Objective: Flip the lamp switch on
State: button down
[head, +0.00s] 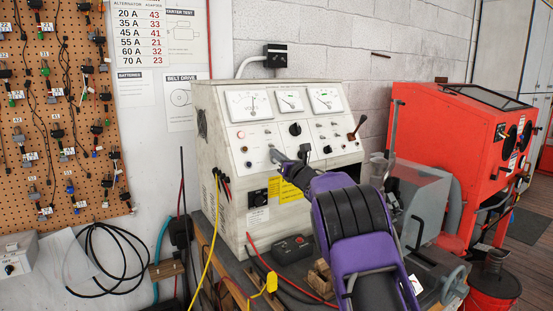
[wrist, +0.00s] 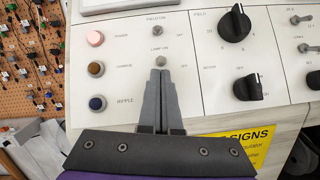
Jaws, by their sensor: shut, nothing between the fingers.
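The lamp switch (wrist: 160,62) is a small metal toggle below a "LAMP ON" label in the wrist view, on the pale front panel of the test bench (head: 228,157). My gripper (wrist: 160,78) is shut and empty, its grey fingertips right at the underside of the toggle. I cannot tell whether they touch it. The fingers partly cover the area below the switch, and the lever's exact tilt is too small to read. In the head view my gripper (head: 276,155) reaches the panel's lower left part, and the switch cannot be made out there.
Another toggle (wrist: 158,31) marked "FIELD ON" sits just above. Pink (wrist: 95,39), brown (wrist: 96,69) and blue (wrist: 97,103) round parts line the left. Black knobs (wrist: 235,25) are to the right. A red cabinet (head: 440,135) stands right of the bench.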

jog(key=shift+s+r+b, duration=0.1)
jog(key=shift+r+b, duration=0.2)
jog(key=shift+b, duration=0.6)
jog(key=shift+s+r+g+h, duration=0.1)
jog(key=shift+r+g+h, duration=0.4)
jog(key=shift+r+g, duration=0.2)
jog(key=shift+r, duration=0.3)
jog(key=shift+d+r, duration=0.1)
